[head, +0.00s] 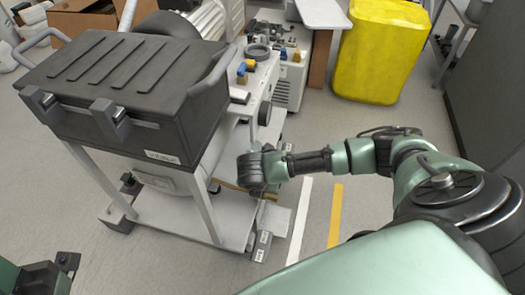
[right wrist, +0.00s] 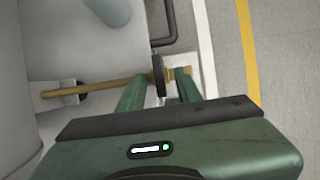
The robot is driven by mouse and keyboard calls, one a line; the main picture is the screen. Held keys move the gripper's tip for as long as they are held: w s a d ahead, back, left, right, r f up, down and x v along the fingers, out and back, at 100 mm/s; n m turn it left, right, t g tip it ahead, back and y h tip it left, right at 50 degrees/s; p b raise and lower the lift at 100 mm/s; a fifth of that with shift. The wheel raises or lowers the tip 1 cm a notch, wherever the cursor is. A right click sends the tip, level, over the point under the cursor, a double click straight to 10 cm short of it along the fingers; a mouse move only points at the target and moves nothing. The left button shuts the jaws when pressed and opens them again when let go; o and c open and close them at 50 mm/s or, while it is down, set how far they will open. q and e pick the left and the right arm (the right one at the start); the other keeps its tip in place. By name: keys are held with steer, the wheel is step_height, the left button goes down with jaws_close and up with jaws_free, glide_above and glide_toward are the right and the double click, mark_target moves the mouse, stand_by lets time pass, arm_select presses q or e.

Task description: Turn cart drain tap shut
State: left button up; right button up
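The cart (head: 150,215) stands at left centre in the head view, with a dark lidded case (head: 125,85) on top. In the right wrist view, the drain tap has a black handle (right wrist: 158,72), seen edge-on, on a thin brass pipe (right wrist: 105,88). My right gripper (right wrist: 160,77) is open, with its green fingers on either side of the handle and gaps showing. In the head view my right gripper (head: 258,172) reaches the cart's right side and hides the tap. Part of my left gripper (head: 52,275) shows at the lower left; its fingers are unclear.
A compressor unit with gauges and blue and yellow parts (head: 250,65) stands behind the cart. A yellow container (head: 382,50) is at the back. White (head: 300,220) and yellow (head: 336,215) floor stripes run right of the cart, where the floor is clear.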

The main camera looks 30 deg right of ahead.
steer(key=shift+w+d+f, duration=0.1)
steer(key=shift+w+f, duration=0.05)
steer(key=shift+f, duration=0.35)
jaws_close()
